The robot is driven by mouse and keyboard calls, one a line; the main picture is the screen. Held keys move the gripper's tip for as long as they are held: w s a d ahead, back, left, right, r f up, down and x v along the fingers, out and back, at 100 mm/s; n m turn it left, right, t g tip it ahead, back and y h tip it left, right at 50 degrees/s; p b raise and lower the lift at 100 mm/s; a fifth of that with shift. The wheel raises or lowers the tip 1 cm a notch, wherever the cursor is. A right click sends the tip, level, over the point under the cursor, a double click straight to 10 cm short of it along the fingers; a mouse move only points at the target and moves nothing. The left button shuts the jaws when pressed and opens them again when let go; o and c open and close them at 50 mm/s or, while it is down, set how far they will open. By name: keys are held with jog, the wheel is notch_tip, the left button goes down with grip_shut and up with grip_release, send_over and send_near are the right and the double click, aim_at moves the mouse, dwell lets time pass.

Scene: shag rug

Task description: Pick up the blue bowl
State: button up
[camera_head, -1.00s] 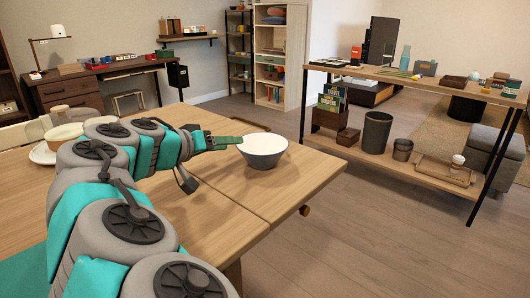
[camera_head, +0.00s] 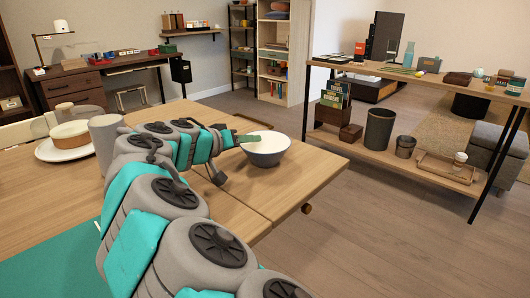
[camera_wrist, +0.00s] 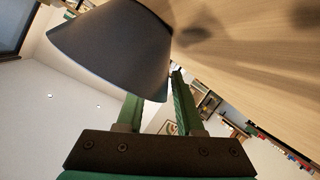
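The blue bowl (camera_head: 268,153), grey-blue outside and pale inside, stands upright on the wooden table near its right end. My gripper (camera_head: 248,139) is at the bowl's left side, with a green finger showing over the near-left rim. In the wrist view the bowl (camera_wrist: 112,48) appears upside down and fills the upper left. My two green fingers (camera_wrist: 156,100) are apart there, with a visible gap between them. The left finger's tip is hidden behind the bowl's rim; the right finger reaches up beside the bowl's edge. Whether either finger touches the bowl is unclear.
The wooden table (camera_head: 310,178) is clear around the bowl. A grey cup (camera_head: 106,135) and a plate (camera_head: 48,152) with a round dish (camera_head: 71,134) stand at the table's left. A shelf unit (camera_head: 430,82) holding several items stands to the right, across open floor.

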grip_shut()
dwell(1.1)
